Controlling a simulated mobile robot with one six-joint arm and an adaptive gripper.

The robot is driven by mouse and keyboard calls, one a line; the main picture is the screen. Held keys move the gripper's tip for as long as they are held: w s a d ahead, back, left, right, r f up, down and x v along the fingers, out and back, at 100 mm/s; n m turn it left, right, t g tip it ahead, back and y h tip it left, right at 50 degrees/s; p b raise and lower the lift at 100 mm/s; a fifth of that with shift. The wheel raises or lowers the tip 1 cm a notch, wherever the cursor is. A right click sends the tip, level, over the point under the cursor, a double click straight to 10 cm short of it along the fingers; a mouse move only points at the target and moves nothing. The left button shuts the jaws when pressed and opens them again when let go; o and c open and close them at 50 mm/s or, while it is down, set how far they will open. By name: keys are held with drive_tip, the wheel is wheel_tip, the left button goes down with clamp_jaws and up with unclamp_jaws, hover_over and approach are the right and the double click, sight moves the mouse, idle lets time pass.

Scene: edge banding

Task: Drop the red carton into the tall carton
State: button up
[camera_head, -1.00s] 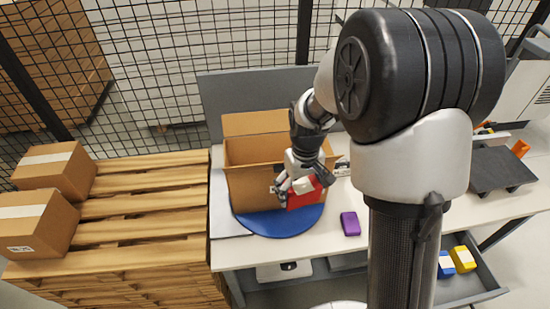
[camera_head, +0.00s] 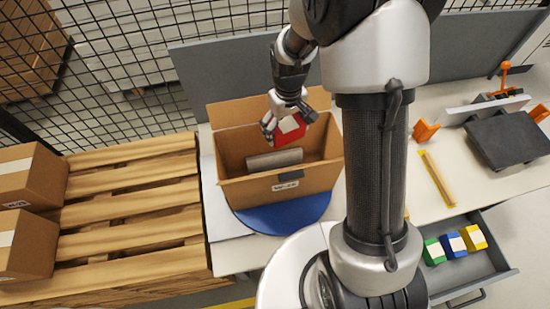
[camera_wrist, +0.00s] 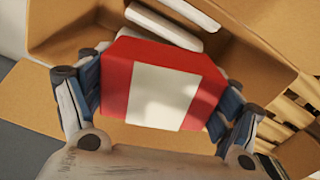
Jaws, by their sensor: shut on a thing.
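The red carton (camera_head: 291,130), with a white label, is held in my gripper (camera_head: 287,125). In the wrist view the red carton (camera_wrist: 118,75) sits between both fingers of my gripper (camera_wrist: 160,100), which touch its sides. The tall carton (camera_head: 302,184) is an open brown box on the workbench. In the head view the held carton is over the tall carton's opening, towards its back side. Whether it reaches below the rim is hard to tell. A grey-white item (camera_head: 275,160) lies inside the tall carton, and it also shows in the wrist view (camera_wrist: 165,25).
The tall carton stands on a blue round plate (camera_head: 270,221). Its flaps are raised. An open drawer (camera_head: 480,262) with green, blue and yellow boxes is at the lower right. Wooden pallets (camera_head: 130,208) with brown cartons stand at the left.

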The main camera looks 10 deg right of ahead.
drive_tip(key=f+b, duration=0.1)
drive_tip(key=f, duration=0.1)
drive_tip(key=f+b, duration=0.2)
drive_tip(key=f, duration=0.1)
drive_tip(key=shift+w+f, duration=0.2)
drive_tip(key=shift+f, duration=0.15)
drive_tip(key=o, duration=1.1)
drive_tip(key=shift+c, duration=0.2)
wheel_tip(320, 180, up, 12)
drive_tip(key=shift+r, duration=0.1)
drive_tip(key=shift+s, duration=0.1)
